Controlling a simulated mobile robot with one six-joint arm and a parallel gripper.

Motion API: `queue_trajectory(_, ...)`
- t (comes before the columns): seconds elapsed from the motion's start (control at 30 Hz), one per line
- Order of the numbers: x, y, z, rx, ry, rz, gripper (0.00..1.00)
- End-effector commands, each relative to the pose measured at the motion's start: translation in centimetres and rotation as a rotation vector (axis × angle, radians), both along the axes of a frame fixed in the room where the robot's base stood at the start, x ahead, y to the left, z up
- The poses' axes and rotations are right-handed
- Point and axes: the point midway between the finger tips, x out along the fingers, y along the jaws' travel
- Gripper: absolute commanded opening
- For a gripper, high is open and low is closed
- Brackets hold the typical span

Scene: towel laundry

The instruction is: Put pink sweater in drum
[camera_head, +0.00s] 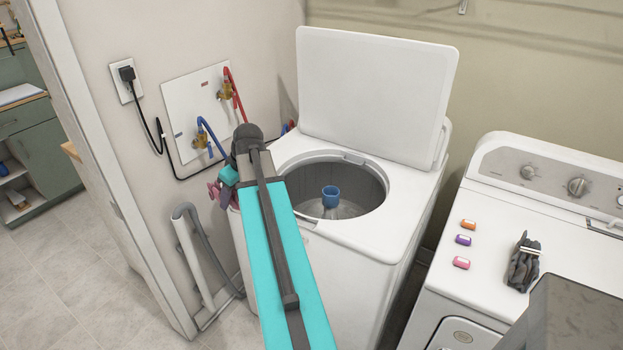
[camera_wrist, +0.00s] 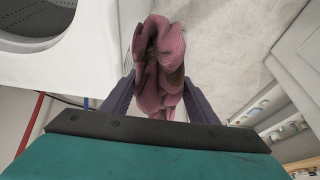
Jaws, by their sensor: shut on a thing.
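The pink sweater (camera_wrist: 165,60) hangs bunched between the two fingers of my gripper (camera_wrist: 160,100) in the wrist view, with floor behind it. My gripper is shut on it. In the head view only a small piece of the pink sweater (camera_head: 214,190) shows left of my gripper (camera_head: 222,182), which is mostly hidden behind my arm. They are at the left side of the open top-load washer (camera_head: 340,250), outside the drum. The drum (camera_head: 300,185) is open, with a blue agitator cap (camera_head: 331,196) in its middle. The drum opening also shows in the wrist view (camera_wrist: 40,18).
The washer lid (camera_head: 375,95) stands raised at the back. Blue and red hoses (camera_head: 236,95) and a wall outlet (camera_head: 125,80) are on the left wall. A dryer (camera_head: 480,210) at the right carries small coloured boxes (camera_head: 463,240) and dark gloves (camera_head: 523,263). A grey drain hose (camera_head: 195,235) stands left of the washer.

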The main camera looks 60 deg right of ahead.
Motion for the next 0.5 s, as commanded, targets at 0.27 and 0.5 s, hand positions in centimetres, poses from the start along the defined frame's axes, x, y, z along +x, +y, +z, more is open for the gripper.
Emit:
queue_trajectory(0.27,-4.4,-7.2,0.2,0.001,-0.001,-0.006,0.21)
queue_trajectory(0.5,-8.9,-12.7,0.2,0.002,-0.001,-0.007,0.21)
